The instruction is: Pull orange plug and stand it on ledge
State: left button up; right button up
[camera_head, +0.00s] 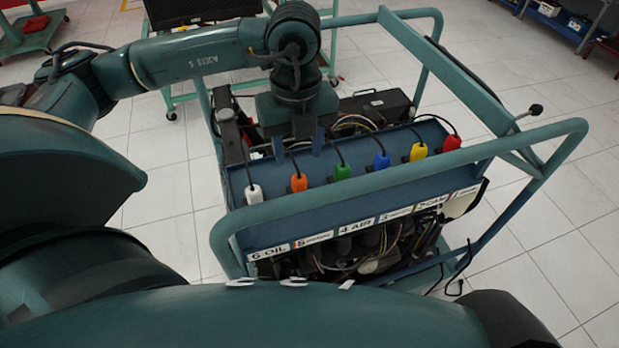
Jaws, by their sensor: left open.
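The orange plug (299,183) sits upright on the blue ledge (270,222) of the engine trainer, second from the left. A dark cable rises from its top. My left gripper (298,147) points down from above, with its two fingers apart and nothing seen between them. In the picture its fingertips show just above and behind the orange plug, close to its cable; I cannot tell if they touch the cable. The socket under the plug is hidden. My right gripper is not in view.
A white plug (253,194) stands left of the orange one; green (343,171), blue (381,160), yellow (417,152) and red (451,143) plugs stand to the right. Teal frame rails (400,174) surround the ledge. Labels line its front edge. Tiled floor lies open at right.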

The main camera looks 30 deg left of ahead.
aim_at(299, 177)
pick_arm(q)
jog(key=shift+s, duration=0.1)
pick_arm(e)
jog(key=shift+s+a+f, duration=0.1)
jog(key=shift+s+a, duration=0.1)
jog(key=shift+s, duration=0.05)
pick_arm(q)
jog(key=shift+f+b, duration=0.5)
jog(key=shift+f, duration=0.1)
notch_tip(299, 177, down, 6)
jog(key=b, duration=0.4)
jog(key=shift+f+b, duration=0.1)
jog(key=shift+b, duration=0.2)
jog(key=shift+f+b, duration=0.75)
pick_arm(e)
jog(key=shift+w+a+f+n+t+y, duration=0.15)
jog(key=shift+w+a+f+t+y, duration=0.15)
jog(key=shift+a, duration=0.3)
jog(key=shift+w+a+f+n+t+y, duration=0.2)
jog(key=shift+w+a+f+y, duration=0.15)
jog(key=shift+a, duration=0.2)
pick_arm(q)
jog(key=shift+b, duration=0.4)
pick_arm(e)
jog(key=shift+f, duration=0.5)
pick_arm(q)
jog(key=shift+c, duration=0.5)
